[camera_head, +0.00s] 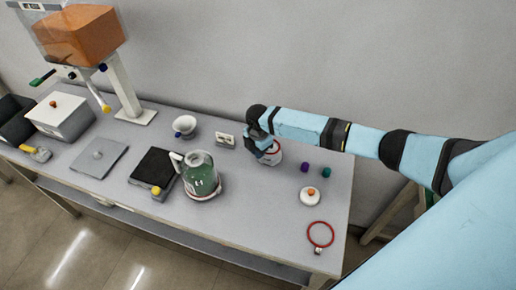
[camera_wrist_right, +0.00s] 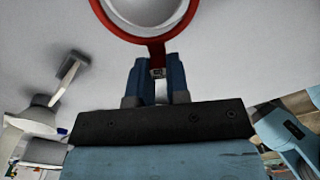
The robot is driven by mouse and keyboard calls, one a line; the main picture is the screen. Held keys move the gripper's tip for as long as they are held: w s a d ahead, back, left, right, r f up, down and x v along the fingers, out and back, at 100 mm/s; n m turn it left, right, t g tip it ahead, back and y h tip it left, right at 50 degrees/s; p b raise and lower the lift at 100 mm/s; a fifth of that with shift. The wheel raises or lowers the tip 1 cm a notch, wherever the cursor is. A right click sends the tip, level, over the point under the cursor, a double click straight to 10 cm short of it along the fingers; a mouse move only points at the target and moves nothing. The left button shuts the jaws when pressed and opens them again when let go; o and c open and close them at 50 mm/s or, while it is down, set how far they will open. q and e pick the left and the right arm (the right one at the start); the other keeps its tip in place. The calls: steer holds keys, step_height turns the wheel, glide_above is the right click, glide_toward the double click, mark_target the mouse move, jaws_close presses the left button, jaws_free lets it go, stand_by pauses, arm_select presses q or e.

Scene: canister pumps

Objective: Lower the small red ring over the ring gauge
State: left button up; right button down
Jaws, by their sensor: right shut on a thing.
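My right gripper (camera_head: 264,151) is at the back right part of the table, pointing down beside a white round piece (camera_head: 272,158), which I take to be the ring gauge. In the right wrist view the right gripper (camera_wrist_right: 157,75) is shut on the tab of the small red ring (camera_wrist_right: 157,43). The ring runs around the white round piece (camera_wrist_right: 147,10) as seen from the wrist, and its upper part is cut off by the frame. I cannot tell how far down the ring sits. The left gripper is not in view.
Another red ring (camera_head: 320,234) lies at the table's front right. A white lid with an orange knob (camera_head: 310,197), a purple knob (camera_head: 304,167) and a teal knob (camera_head: 326,172) are to the right. A green jug (camera_head: 202,178) stands left of the gripper, near a small white block (camera_head: 225,141).

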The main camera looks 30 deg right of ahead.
stand_by(0.5)
steer(key=shift+p, duration=0.55)
stand_by(0.7)
steer(key=shift+f+b, duration=0.6)
steer(key=shift+f, duration=0.55)
stand_by(0.4)
steer(key=c, duration=0.5)
jaws_free()
steer(key=shift+c, duration=0.2)
steer(key=shift+r, duration=0.15)
